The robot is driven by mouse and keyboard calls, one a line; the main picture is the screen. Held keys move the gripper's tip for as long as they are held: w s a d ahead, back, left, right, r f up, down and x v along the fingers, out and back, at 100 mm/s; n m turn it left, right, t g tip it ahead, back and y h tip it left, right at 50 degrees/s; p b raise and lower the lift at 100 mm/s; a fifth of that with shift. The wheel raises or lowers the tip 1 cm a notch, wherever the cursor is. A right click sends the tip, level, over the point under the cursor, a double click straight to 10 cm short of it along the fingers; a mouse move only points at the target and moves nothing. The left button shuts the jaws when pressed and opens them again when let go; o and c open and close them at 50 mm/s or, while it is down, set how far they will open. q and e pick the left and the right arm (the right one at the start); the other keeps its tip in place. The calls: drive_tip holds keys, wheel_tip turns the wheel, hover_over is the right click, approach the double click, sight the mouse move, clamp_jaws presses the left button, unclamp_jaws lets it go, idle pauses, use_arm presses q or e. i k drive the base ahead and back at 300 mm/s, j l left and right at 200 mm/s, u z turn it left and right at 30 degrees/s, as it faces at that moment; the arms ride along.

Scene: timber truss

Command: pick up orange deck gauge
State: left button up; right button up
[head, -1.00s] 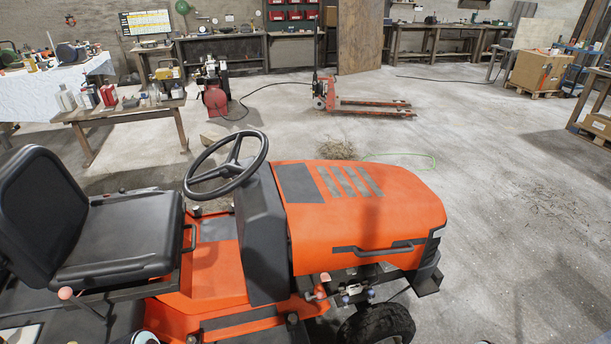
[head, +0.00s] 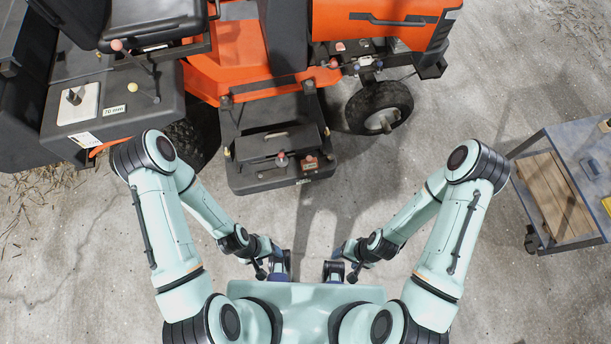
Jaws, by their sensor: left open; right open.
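A small orange-red piece (head: 311,163), which looks like the orange deck gauge, sits at the right front of the black mower deck (head: 262,180). My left gripper (head: 279,268) and my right gripper (head: 336,270) are both low, close to my body, well short of the deck. Both are open and apart from the deck. Their fingertips are small and partly hidden by my own wrists.
The orange tractor (head: 380,20) stands above the deck, with a front wheel (head: 380,108) to its right. A side platform (head: 110,105) with a white plate and knob is at left. A cart (head: 562,139) with a wooden lower shelf stands at right. Concrete floor lies between.

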sight(311, 162)
drive_tip(key=i+j+u, duration=0.35)
drive_tip(key=i+j, duration=0.3)
drive_tip(key=i, duration=0.1)
